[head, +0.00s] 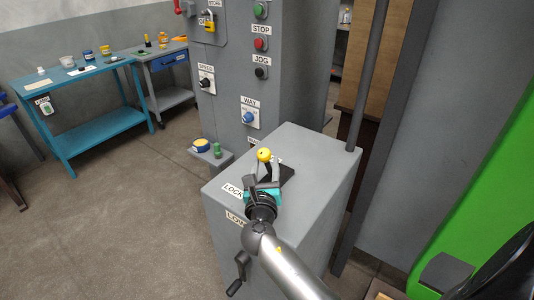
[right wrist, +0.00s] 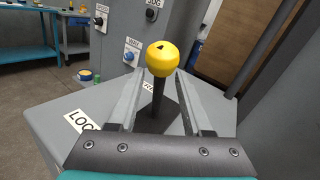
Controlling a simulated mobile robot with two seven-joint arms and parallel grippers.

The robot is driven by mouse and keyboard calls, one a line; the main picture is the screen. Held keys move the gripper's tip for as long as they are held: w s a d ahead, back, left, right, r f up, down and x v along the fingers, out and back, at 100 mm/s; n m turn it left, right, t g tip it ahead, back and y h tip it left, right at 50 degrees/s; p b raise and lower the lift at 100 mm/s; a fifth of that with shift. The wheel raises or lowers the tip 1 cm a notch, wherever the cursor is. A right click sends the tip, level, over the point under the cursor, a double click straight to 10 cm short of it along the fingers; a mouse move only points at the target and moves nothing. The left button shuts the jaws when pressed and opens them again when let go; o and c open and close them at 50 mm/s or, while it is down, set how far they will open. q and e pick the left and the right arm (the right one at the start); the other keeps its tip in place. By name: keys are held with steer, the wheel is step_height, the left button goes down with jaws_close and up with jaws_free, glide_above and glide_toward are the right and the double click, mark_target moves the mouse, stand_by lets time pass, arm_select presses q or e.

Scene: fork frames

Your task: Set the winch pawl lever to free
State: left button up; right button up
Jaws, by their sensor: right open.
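The winch pawl lever is a dark stem with a yellow knob (head: 264,155) on top of a grey housing (head: 310,150). In the right wrist view the yellow knob (right wrist: 162,57) stands on its dark stem above a dark base plate. My right gripper (head: 268,175) is open, with one finger on each side of the lever; it also shows in the right wrist view (right wrist: 160,95). I cannot tell whether the fingers touch the stem. A LOCK label (head: 233,190) lies on the housing's left side. The label at the far end is mostly hidden. My left gripper is not in view.
A grey control cabinet (head: 230,80) with buttons and knobs stands behind the housing. A dark post (head: 368,75) rises at its right back corner. A small ledge (head: 212,160) holds a yellow-and-blue item and a green one. A crank handle (head: 239,272) sticks out in front.

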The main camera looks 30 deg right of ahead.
steer(key=shift+x, duration=2.6)
steer(key=shift+s, duration=0.1)
steer(key=c, duration=0.8)
jaws_close()
steer(key=shift+r, duration=0.15)
